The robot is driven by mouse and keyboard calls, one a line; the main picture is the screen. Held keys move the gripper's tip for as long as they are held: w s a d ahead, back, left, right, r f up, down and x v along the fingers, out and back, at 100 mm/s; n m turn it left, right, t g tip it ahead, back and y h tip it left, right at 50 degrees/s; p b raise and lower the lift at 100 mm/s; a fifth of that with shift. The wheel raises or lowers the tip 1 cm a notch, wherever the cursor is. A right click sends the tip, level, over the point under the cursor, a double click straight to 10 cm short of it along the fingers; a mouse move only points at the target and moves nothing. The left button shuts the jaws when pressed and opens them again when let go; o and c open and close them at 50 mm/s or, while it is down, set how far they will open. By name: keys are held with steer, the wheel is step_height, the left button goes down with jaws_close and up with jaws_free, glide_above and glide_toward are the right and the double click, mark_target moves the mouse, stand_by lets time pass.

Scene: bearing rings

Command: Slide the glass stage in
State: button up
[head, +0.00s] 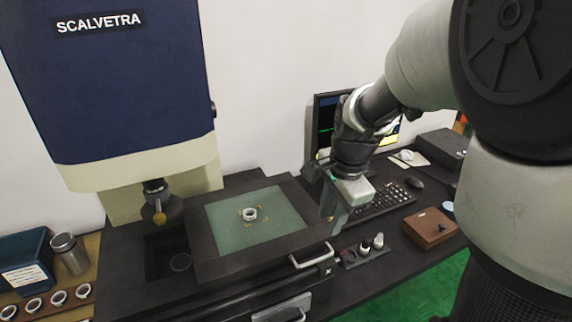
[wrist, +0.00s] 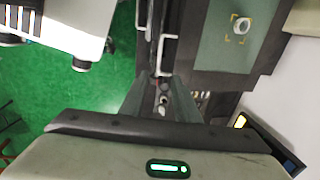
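The glass stage is a green-tinted pane (head: 225,235) in a dark frame (head: 205,262), to the right of the measuring machine's lens (head: 157,205). A small metal ring (head: 250,213) lies on the glass inside yellow corner marks, and it also shows in the wrist view (wrist: 241,26). A pale bar handle (head: 312,257) is on the frame's front right side; it also shows in the wrist view (wrist: 164,52). My gripper (head: 330,222) points down just behind and right of the handle in the head view. In the wrist view its fingers (wrist: 161,76) are apart and empty, near the handle's end.
A second handle (head: 283,312) sits lower on the machine's front. Several rings (head: 58,298) and a metal cup (head: 69,252) stand at the left.

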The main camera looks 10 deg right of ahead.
mark_target(318, 260)
steer(key=w+f, duration=0.1)
steer(key=f, duration=0.4)
steer(key=w+f+b, duration=0.1)
steer(key=f, duration=0.5)
steer(key=w+a+f+b, duration=0.1)
steer(key=f, duration=0.4)
steer(key=shift+f, duration=0.2)
jaws_close()
